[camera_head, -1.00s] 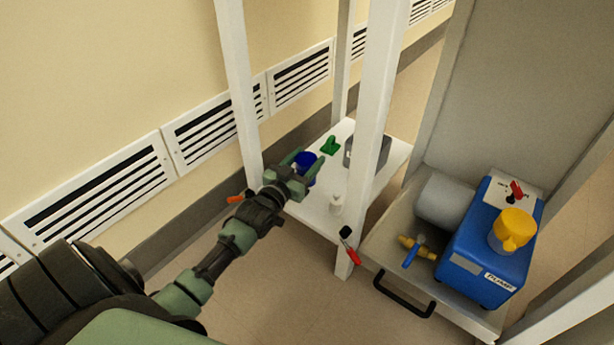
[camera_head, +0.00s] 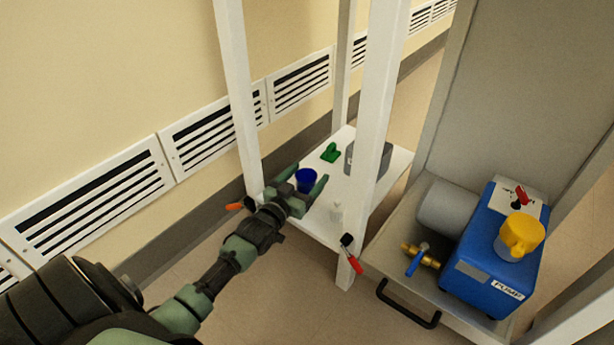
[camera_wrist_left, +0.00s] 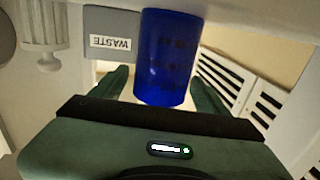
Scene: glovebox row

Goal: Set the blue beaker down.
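The blue beaker (camera_head: 306,180) stands upright on the white lower shelf (camera_head: 325,228), near its left side. It also shows in the left wrist view (camera_wrist_left: 168,60), which is upside down, with dark markings on its wall. My left gripper (camera_head: 306,184) is open, with one finger on each side of the beaker. In the left wrist view a gap shows between the beaker and the left-hand finger; the other finger is close to the wall, and I cannot tell whether it touches. My right gripper is not in view.
White posts (camera_head: 376,110) rise around the shelf. A blue pump (camera_head: 496,262) with a yellow-topped container (camera_head: 519,236) sits at right.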

